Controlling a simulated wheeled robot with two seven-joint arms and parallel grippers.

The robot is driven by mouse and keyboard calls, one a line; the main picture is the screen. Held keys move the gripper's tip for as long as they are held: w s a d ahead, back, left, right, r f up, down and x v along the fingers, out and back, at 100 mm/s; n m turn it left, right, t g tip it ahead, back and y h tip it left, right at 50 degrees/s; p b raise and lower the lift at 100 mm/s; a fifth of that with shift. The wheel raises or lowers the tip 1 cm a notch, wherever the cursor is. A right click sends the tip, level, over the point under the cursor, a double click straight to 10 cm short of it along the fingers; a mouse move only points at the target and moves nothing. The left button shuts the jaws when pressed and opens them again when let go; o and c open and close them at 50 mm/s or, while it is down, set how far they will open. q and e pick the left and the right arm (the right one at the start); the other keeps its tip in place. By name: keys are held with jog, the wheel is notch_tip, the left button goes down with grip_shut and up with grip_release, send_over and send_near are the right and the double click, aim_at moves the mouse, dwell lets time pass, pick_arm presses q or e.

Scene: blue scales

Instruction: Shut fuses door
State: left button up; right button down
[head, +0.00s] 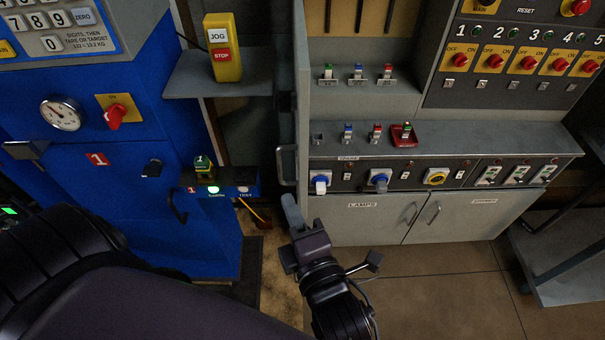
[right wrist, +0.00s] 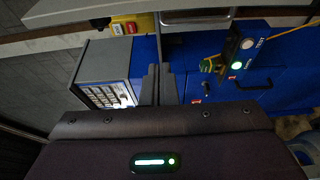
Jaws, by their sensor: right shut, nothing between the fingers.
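The fuses door looks to be the grey panel (head: 301,90) standing open and nearly edge-on at the left side of the grey cabinet. Its metal bar handle (head: 284,165) is on the lower left. A similar bar handle (right wrist: 195,20) shows at the top of the right wrist view. My right gripper (head: 291,212) is shut and empty, just below the handle and apart from it in the head picture. Its fingers (right wrist: 157,85) also show together in the right wrist view. My left arm shows at the lower left of the head view, but its gripper is out of view.
The cabinet holds small coloured plugs (head: 358,73) and a red holder (head: 404,135) on its ledge. Below are a socket strip (head: 408,177) and lower doors (head: 365,220). A blue machine (head: 110,215) stands left, with a yellow jog box (head: 223,48). A grey cart (head: 565,250) stands right.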

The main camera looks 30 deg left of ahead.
aim_at(286, 149)
jog(key=b+x, duration=0.4)
jog(key=x, duration=0.6)
jog(key=w+d, duration=0.1)
jog(key=d, duration=0.1)
jog(key=w+d, duration=0.1)
jog(key=shift+w+d, duration=0.1)
jog(key=shift+d, duration=0.25)
jog(key=shift+f, duration=0.1)
